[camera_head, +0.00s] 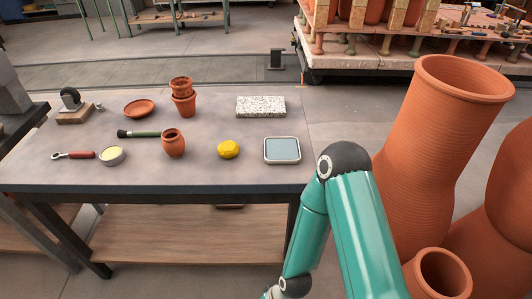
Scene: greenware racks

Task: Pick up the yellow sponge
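The yellow sponge (228,149) lies on the grey worktable (208,165), near its front edge. It is a small rounded lump between a terracotta jar and a shallow tray, touching neither. Nothing covers it. My teal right arm hangs in front of the table's right end, with its lower end cut off at the bottom of the picture. Its gripper fingers cannot be seen. My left arm and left gripper are not in view.
The jar (173,144) and the blue-grey tray (282,150) flank the sponge. Large terracotta pots (438,133) crowd the right side.

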